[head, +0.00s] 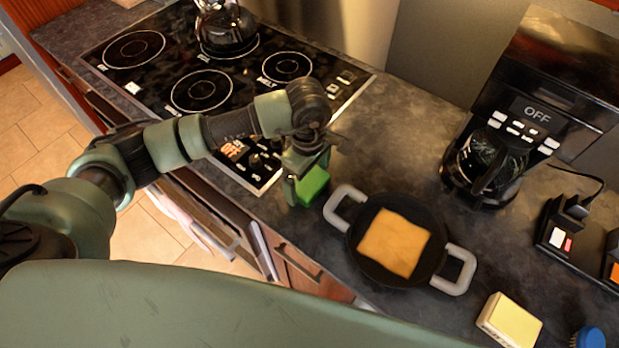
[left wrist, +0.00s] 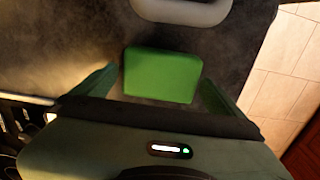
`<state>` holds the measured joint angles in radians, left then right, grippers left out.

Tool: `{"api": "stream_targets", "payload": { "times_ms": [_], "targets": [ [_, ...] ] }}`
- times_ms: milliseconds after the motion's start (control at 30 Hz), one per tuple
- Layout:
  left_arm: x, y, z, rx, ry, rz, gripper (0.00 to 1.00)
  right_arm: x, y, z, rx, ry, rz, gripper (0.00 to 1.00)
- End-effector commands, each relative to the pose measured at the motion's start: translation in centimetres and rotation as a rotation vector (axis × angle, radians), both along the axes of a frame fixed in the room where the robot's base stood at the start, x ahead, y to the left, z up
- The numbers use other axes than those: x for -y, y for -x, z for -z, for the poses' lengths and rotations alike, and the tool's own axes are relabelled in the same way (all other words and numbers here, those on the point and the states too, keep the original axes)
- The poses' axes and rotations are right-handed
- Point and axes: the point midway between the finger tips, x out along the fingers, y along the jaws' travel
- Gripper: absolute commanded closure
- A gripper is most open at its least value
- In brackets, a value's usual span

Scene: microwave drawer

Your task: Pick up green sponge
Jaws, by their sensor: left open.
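The green sponge (head: 313,185) lies on the dark countertop between the stove and a black pan. It also shows in the left wrist view (left wrist: 162,75), centred between the two fingers. My left gripper (head: 303,190) is open and right at the sponge, with a finger on its left side in the head view. In the left wrist view my left gripper (left wrist: 158,88) has one finger on each side of the sponge, and a gap shows on both sides. My right gripper is not in view.
A black pan (head: 360,263) with grey handles and an orange slice (head: 394,243) stands just right of the sponge. The stove (head: 230,70) with a kettle (head: 226,27) is behind. The counter edge is close.

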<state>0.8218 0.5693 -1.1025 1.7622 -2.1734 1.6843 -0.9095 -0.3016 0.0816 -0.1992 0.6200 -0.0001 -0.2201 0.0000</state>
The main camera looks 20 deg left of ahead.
Motion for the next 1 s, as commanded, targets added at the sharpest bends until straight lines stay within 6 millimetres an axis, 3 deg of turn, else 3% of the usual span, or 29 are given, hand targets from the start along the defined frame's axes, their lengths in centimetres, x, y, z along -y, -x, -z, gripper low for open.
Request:
{"api": "stream_targets", "payload": {
  "times_ms": [267, 500, 800, 1000],
  "targets": [
    [0.1, 0.0, 0.7, 0.001, 0.001, 0.002, 0.0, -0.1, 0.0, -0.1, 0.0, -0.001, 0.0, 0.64],
    [0.1, 0.0, 0.6, 0.001, 0.001, 0.002, 0.58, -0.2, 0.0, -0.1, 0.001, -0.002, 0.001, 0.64],
    [0.1, 0.0, 0.4, 0.002, 0.002, 0.001, 0.59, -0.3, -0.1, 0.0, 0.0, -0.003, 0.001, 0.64],
    [0.1, -0.1, -1.5, 0.004, 0.003, 0.002, 0.59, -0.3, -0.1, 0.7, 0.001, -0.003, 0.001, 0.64]
  ]
}}
